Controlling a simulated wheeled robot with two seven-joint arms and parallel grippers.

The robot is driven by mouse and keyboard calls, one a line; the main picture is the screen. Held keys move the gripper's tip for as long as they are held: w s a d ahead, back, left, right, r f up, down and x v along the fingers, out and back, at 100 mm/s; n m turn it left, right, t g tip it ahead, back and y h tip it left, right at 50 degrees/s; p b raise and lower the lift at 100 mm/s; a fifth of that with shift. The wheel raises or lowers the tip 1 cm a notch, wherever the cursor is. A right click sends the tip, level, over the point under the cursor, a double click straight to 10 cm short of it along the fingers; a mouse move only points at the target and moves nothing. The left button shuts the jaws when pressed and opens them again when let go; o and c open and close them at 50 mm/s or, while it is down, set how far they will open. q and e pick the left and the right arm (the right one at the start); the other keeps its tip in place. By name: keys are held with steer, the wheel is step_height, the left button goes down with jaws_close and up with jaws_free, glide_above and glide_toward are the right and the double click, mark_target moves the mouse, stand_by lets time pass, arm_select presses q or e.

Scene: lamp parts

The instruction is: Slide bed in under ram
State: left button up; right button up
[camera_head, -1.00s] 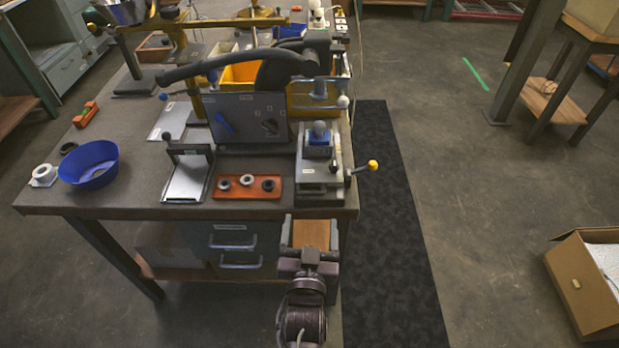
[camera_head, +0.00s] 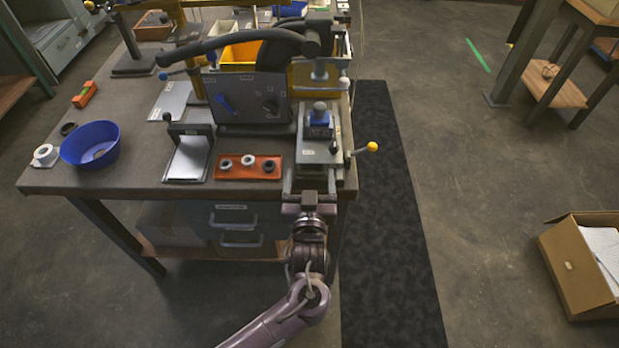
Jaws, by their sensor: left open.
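A grey sliding bed (camera_head: 313,155) lies at the right front of the bench, with a blue holder (camera_head: 319,122) and a rounded grey piece standing on it. A lever with a yellow knob (camera_head: 372,147) sticks out to its right. My right gripper is not in view.
A dark panel (camera_head: 248,98) stands left of the bed. An orange tray (camera_head: 233,167) with rings, a small stand (camera_head: 188,158) and a blue bowl (camera_head: 90,145) sit on the bench (camera_head: 130,178). A cardboard box (camera_head: 577,263) lies on the floor at right.

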mark_target(309, 166)
arm_select(q)
steer(key=c, duration=1.1)
steer(key=shift+w, duration=0.1)
steer(key=shift+c, duration=0.2)
steer(key=shift+w+b, duration=0.3)
steer(key=shift+w, duration=0.1)
steer(key=w+b, duration=0.1)
steer(key=w, duration=0.1)
steer(key=shift+w, duration=0.6)
steer(key=o, duration=1.1)
steer(key=shift+s+a, duration=0.1)
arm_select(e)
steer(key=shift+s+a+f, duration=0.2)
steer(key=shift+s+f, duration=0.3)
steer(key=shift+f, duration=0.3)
arm_select(q)
steer(key=shift+o, duration=0.2)
